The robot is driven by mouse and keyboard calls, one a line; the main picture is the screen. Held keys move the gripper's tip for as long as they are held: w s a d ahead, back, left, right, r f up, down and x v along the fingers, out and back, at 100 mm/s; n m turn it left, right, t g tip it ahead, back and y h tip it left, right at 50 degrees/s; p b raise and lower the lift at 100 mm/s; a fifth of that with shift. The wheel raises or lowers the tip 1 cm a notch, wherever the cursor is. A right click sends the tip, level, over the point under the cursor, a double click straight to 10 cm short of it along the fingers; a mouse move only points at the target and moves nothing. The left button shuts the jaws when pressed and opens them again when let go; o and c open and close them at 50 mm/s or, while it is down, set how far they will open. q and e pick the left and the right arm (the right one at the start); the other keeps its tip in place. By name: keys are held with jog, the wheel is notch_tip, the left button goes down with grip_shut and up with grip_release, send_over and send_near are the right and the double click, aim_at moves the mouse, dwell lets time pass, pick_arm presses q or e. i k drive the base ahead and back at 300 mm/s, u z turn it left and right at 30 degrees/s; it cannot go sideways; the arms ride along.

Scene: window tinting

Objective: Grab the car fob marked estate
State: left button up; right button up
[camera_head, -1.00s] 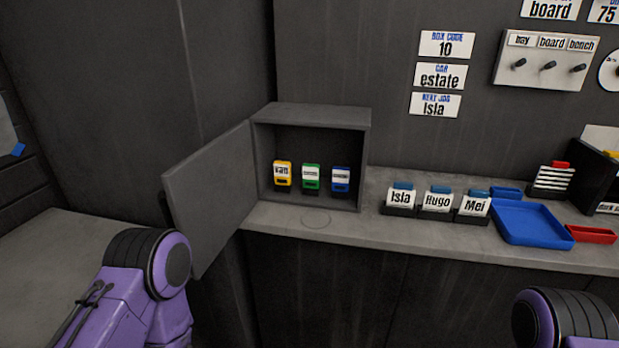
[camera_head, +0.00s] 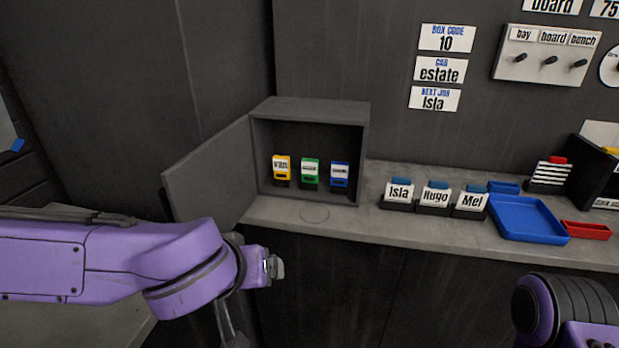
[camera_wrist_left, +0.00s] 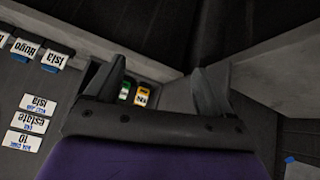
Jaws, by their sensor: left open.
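Three fobs stand in a row in the open grey box: a yellow fob (camera_head: 281,168) whose label seems to read "van", a green fob (camera_head: 310,172) and a blue fob (camera_head: 339,173). The green and blue labels are too small to read, so I cannot tell which says estate. My left gripper (camera_head: 273,268) is in front of and below the box, apart from the fobs. In the left wrist view its fingers (camera_wrist_left: 152,82) are open and empty, with the green fob (camera_wrist_left: 124,91) and yellow fob (camera_wrist_left: 142,97) beyond them. My right gripper is out of view.
The box (camera_head: 364,150) stands on a grey shelf (camera_head: 375,222), its door (camera_head: 210,175) swung out left. Right of it stand name holders (camera_head: 398,192), a blue tray (camera_head: 530,220) and a red tray (camera_head: 586,231). A wall card (camera_head: 440,70) reads "estate".

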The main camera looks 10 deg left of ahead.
aim_at(310, 168)
jog(key=z, duration=0.05)
jog(key=i, duration=0.95)
jog(key=u, duration=0.05)
